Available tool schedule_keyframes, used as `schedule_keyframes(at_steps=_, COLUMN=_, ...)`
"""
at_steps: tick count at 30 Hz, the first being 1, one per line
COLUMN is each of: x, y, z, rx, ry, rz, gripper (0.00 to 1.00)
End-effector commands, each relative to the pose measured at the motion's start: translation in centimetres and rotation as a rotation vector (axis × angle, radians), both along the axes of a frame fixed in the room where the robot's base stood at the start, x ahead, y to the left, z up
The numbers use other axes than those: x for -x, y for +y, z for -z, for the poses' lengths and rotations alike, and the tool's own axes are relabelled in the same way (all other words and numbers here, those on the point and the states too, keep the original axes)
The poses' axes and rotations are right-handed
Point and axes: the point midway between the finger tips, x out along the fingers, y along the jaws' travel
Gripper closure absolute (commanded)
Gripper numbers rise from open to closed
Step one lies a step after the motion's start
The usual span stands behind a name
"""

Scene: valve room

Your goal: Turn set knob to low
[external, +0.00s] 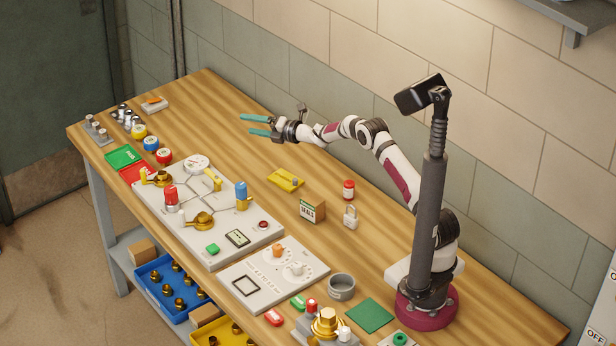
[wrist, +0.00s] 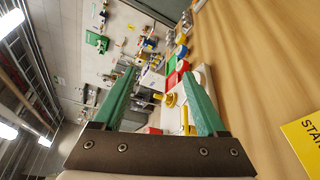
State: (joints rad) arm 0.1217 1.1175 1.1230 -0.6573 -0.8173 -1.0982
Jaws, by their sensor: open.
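A pale control panel (external: 252,302) lies at the front middle of the bench in the external view. It carries an orange knob (external: 278,250) and a white knob (external: 297,269) with dial marks around them. Labels are too small to read, so I cannot tell which one is the set knob or where it points. My gripper (external: 246,125) has green fingers, is open and empty, and hangs above the back of the bench, far from both knobs. In the wrist view its fingers (wrist: 158,75) are spread apart, and neither knob can be made out.
A larger valve board (external: 232,248) with a gauge (external: 197,163) and brass valves lies left of the panel. A yellow packet (external: 285,180), a seals box (external: 312,209), a padlock (external: 350,216) and a grey cup (external: 341,287) stand around the panel.

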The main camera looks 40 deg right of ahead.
Motion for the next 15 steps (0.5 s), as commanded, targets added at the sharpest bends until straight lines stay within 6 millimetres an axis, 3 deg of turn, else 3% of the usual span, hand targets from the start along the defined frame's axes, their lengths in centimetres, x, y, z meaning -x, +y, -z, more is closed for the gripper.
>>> schedule_keyframes(at_steps=1, x=2.0, y=2.0, z=0.9, rx=0.216, ry=-0.148, rz=-0.166, gripper=0.26)
schedule_keyframes(at_steps=3, x=5.7, y=5.1, z=1.6, rx=0.489, ry=-0.409, rz=-0.391, gripper=0.26)
schedule_keyframes(at_steps=7, x=11.2, y=8.0, z=2.7, rx=0.744, ry=-0.775, rz=-0.612, gripper=0.26)
schedule_keyframes(at_steps=11, x=13.0, y=8.8, z=3.4, rx=0.807, ry=-0.899, rz=-0.667, gripper=0.26)
schedule_keyframes(at_steps=15, x=13.0, y=8.8, z=6.4, rx=0.807, ry=-0.9, rz=-0.668, gripper=0.26)
